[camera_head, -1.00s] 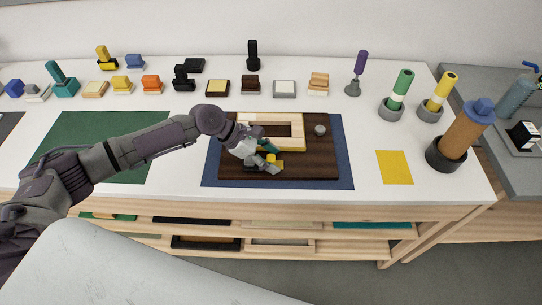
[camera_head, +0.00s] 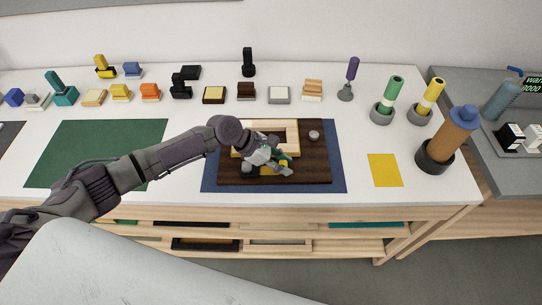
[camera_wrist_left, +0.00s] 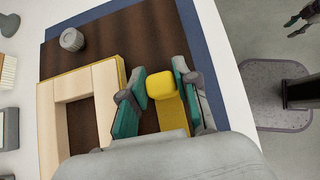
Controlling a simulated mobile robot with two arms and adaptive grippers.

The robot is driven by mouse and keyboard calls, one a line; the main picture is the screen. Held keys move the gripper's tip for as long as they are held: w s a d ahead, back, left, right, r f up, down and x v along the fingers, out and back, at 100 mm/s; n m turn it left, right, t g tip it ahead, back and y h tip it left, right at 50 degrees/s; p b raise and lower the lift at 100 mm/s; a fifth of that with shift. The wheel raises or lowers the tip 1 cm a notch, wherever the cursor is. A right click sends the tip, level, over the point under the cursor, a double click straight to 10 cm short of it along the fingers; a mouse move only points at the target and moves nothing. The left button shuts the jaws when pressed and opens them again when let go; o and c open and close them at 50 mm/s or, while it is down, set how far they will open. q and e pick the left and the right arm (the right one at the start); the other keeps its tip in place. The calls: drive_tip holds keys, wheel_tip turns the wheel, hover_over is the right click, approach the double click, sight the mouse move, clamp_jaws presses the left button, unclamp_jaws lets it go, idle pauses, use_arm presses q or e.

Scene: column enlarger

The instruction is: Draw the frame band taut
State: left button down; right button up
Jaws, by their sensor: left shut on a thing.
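A light wooden frame (camera_head: 285,127) lies on a dark brown board (camera_head: 318,160). In the left wrist view the frame (camera_wrist_left: 103,95) has a thin yellow band (camera_wrist_left: 121,74) along its outer edge. My left gripper (camera_head: 281,164) is low over the board, in front of the frame's right side. A yellow strip runs under the block, partly hidden. My right gripper (camera_wrist_left: 298,22) shows only small at that view's top right corner.
A small grey knob (camera_head: 314,135) stands on the board right of the frame. The board lies on a blue mat (camera_head: 338,180). Stamps line the table's back, and upright tubes, including a brown one (camera_head: 452,135), stand at the right. The green mat (camera_head: 90,150) is bare apart from my arm over it.

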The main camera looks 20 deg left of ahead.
use_arm(q)
drive_tip(key=shift+w+d+r, duration=0.15)
drive_tip(key=shift+d, duration=0.3)
use_arm(e)
drive_tip(key=shift+a+r, duration=0.1)
drive_tip(key=shift+r, duration=0.2)
use_arm(q)
drive_tip(key=c, duration=1.2)
unclamp_jaws()
drive_tip(key=shift+c, duration=0.2)
drive_tip(key=o, duration=0.4)
drive_tip(key=shift+d, duration=0.15)
use_arm(e)
drive_tip(key=shift+d, duration=0.2)
